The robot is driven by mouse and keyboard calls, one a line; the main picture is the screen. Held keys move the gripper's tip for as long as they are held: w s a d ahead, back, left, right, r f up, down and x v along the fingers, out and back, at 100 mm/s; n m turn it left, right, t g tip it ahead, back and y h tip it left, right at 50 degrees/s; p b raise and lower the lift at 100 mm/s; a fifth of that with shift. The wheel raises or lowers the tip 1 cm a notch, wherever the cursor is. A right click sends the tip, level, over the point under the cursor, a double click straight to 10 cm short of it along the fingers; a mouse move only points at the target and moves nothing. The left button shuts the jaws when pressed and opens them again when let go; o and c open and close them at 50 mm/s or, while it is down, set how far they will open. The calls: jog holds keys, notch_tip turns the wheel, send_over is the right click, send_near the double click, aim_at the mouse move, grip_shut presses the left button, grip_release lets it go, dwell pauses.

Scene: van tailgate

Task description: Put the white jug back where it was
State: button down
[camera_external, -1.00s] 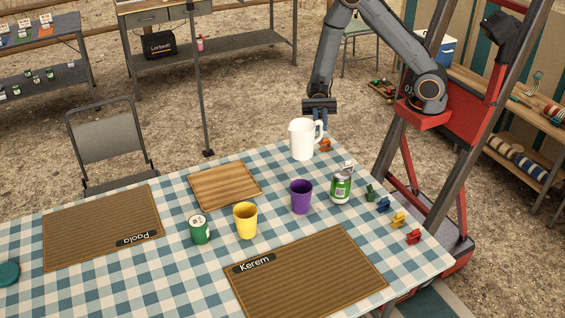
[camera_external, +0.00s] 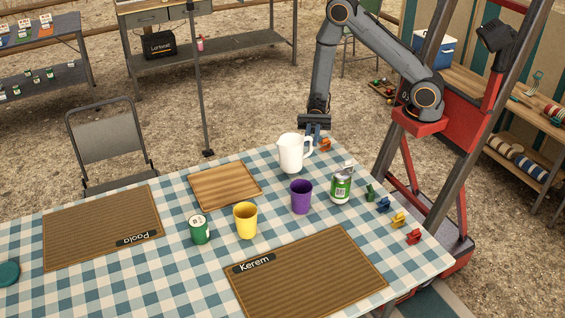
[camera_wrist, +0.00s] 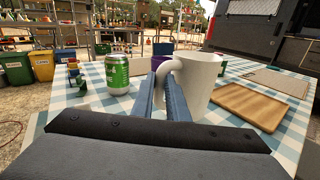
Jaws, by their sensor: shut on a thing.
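The white jug (camera_external: 290,154) is upright over the far part of the checked table, right of the wooden board (camera_external: 224,187) and behind the purple cup (camera_external: 301,197). I cannot tell whether its base touches the cloth. My gripper (camera_external: 314,130) is shut on its handle, on the jug's right side. In the wrist view my gripper (camera_wrist: 166,98) has both fingers at the handle, with the jug's body (camera_wrist: 198,88) just right of them. The wooden board also shows right of the jug there (camera_wrist: 248,108).
A green can (camera_external: 341,187) stands right of the purple cup, with small coloured figures (camera_external: 384,205) along the right edge. A yellow cup (camera_external: 246,220) and a green tin (camera_external: 199,230) stand nearer the front. Bare cloth lies between the wooden board and purple cup.

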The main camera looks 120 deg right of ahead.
jog(key=shift+f, duration=1.3)
jog(key=c, duration=1.7)
grip_release()
jog(key=shift+f, duration=0.15)
jog(key=shift+c, duration=0.2)
